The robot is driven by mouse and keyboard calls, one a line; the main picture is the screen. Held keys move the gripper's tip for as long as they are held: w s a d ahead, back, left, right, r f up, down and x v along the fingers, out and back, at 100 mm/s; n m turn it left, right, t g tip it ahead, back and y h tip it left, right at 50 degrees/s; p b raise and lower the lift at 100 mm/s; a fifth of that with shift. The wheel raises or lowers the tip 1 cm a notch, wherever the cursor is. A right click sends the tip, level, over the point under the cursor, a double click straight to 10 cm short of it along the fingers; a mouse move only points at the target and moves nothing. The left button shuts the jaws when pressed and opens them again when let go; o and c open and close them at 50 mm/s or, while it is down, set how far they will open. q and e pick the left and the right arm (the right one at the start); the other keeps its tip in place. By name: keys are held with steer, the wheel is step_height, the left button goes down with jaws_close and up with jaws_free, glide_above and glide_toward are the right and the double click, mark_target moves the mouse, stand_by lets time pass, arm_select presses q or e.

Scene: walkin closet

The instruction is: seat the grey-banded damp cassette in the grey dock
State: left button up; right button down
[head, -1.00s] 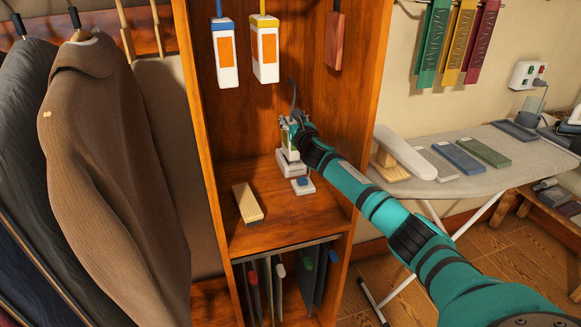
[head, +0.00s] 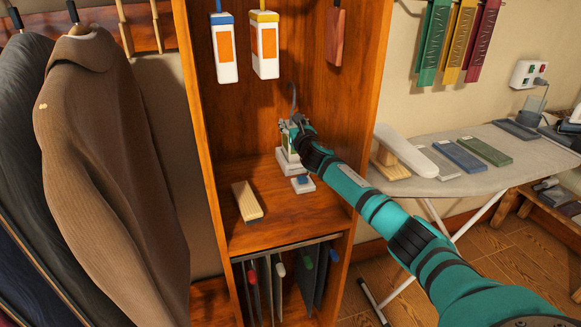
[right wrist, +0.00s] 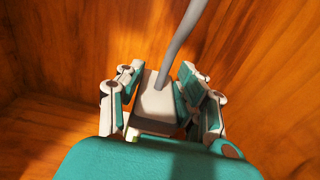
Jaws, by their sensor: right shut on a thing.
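In the head view the strap (head: 293,98) rises above my right gripper (head: 291,128), which is shut on the cassette. The pale grey dock (head: 287,163) stands on the wooden shelf directly below the gripper. The cassette looks roughly upright, its lower end at or just above the dock. The gripper hides most of it, so I cannot tell how deep it sits. My left gripper is out of view.
A wooden brush (head: 246,201) lies to the left. A blue-banded cassette (head: 223,50) and a yellow-banded cassette (head: 265,48) hang above. Cabinet side walls flank the shelf.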

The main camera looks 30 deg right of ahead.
steer(key=shift+f+b, duration=0.7)
steer(key=shift+f, duration=0.35)
steer(key=c, duration=0.8)
jaws_free()
steer(key=shift+o, duration=0.2)
steer(key=v, duration=1.2)
